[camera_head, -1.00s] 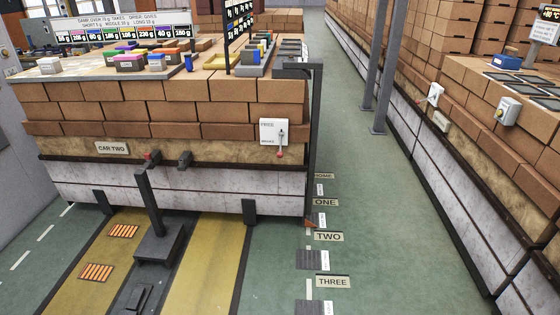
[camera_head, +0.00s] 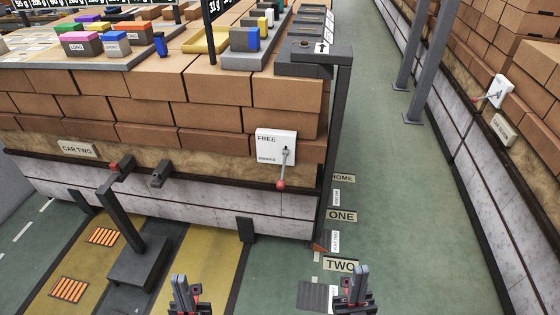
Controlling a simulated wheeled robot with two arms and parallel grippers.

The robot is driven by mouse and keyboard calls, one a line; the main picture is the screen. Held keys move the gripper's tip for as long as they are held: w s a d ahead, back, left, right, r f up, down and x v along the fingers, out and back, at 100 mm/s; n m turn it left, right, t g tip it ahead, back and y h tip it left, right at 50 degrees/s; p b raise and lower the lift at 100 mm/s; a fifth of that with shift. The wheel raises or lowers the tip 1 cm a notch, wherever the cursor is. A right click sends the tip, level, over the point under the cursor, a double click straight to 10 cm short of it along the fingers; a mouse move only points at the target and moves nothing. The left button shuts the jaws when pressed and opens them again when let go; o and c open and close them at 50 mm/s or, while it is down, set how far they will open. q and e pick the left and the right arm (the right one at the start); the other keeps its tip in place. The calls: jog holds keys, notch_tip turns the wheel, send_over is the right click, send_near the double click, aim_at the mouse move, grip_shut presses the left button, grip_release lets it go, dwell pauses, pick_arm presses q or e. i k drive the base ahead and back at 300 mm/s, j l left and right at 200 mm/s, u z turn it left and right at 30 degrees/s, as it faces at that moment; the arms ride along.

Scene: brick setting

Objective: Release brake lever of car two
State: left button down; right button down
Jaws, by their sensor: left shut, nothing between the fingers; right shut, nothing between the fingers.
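Car two, marked by its CAR TWO plate (camera_head: 78,149), is a brick-stacked car that fills the left and middle of the head view. Its brake lever (camera_head: 284,168) is a grey arm with a red knob on a white plate (camera_head: 270,146) marked FREE at the top and BRAKE lower down. The lever points down, with the knob below the plate. My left gripper (camera_head: 186,281) is shut and empty at the bottom, below and left of the lever. My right gripper (camera_head: 357,277) is shut and empty at the bottom, below and right of it. Neither touches the lever.
A dark post (camera_head: 335,150) stands at the car's right corner, close to the lever. Floor plates HOME, ONE and TWO (camera_head: 341,265) line the green aisle. Another lever plate (camera_head: 498,90) is on the right-hand brick wall. A dark floor stand (camera_head: 138,262) is at left.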

aim_at(281, 184)
jog(key=i+l+u, duration=0.1)
jog(key=i+l, duration=0.2)
jog(key=i, duration=0.25)
jog(key=i+l+u, duration=0.1)
jog(key=i+l, duration=0.25)
jog(key=i, duration=0.15)
